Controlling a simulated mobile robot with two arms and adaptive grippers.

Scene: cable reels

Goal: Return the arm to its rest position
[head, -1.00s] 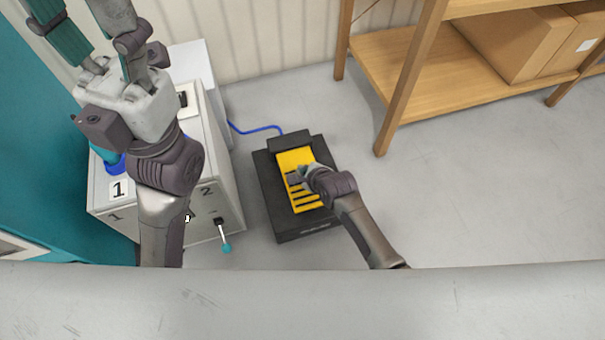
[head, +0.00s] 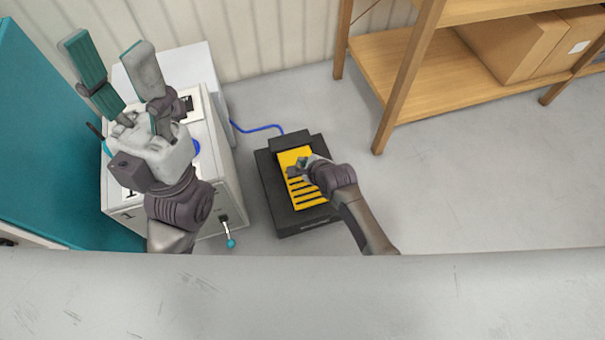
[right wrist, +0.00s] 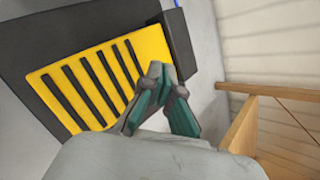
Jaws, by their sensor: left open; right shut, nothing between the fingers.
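My left gripper (head: 112,72) is open and empty, with its two teal-lined fingers spread and pointing up in the head view. It is above the white cabinet (head: 222,165) and hides part of its top. My right gripper (head: 299,170) is shut and empty above the yellow slotted plate (head: 313,196) of the black pedal box (head: 275,200). In the right wrist view its closed fingertips (right wrist: 162,75) overlap the right edge of the yellow plate (right wrist: 75,75). I cannot tell whether they touch it.
A blue cable (head: 255,129) runs from the cabinet to the pedal box. A lever with a teal knob (head: 231,243) sticks out of the cabinet front. A wooden shelf (head: 420,95) with cardboard boxes (head: 510,50) stands at the right. The floor (head: 480,190) on the right is clear.

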